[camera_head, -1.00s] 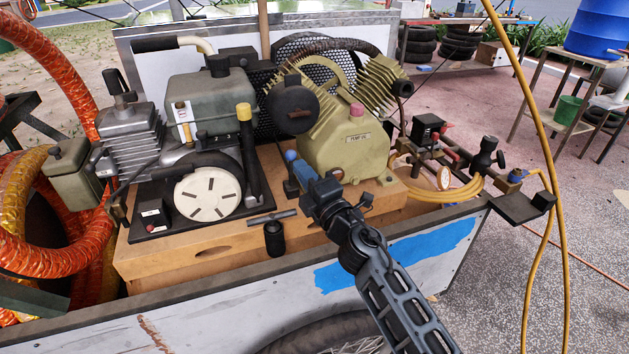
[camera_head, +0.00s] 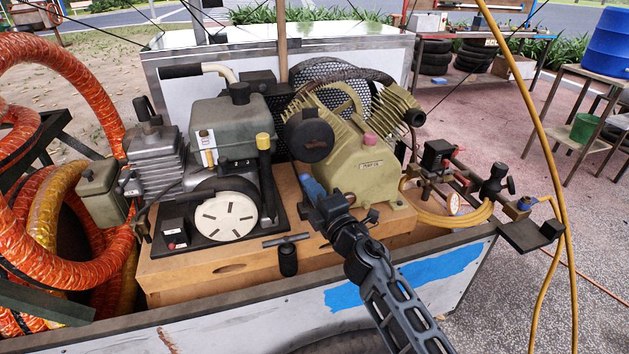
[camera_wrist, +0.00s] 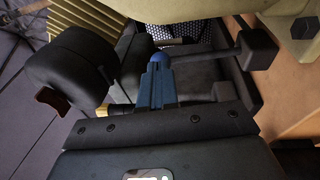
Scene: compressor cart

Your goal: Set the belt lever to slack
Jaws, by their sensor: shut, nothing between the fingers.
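My gripper (camera_head: 311,190) is shut and empty, its blue fingers together in front of the olive pump (camera_head: 365,165). I cannot tell for sure which of these is the belt lever. My gripper and wrist hide the pump's lower left corner.
The engine (camera_head: 224,120) with its pale round cover (camera_head: 226,216) stands left on the wooden base (camera_head: 190,272). A T-handled tool (camera_head: 287,258) is at the base's front. Gauge (camera_head: 453,203) and yellow hose are right. The cart's metal side wall (camera_head: 230,325) runs along the front.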

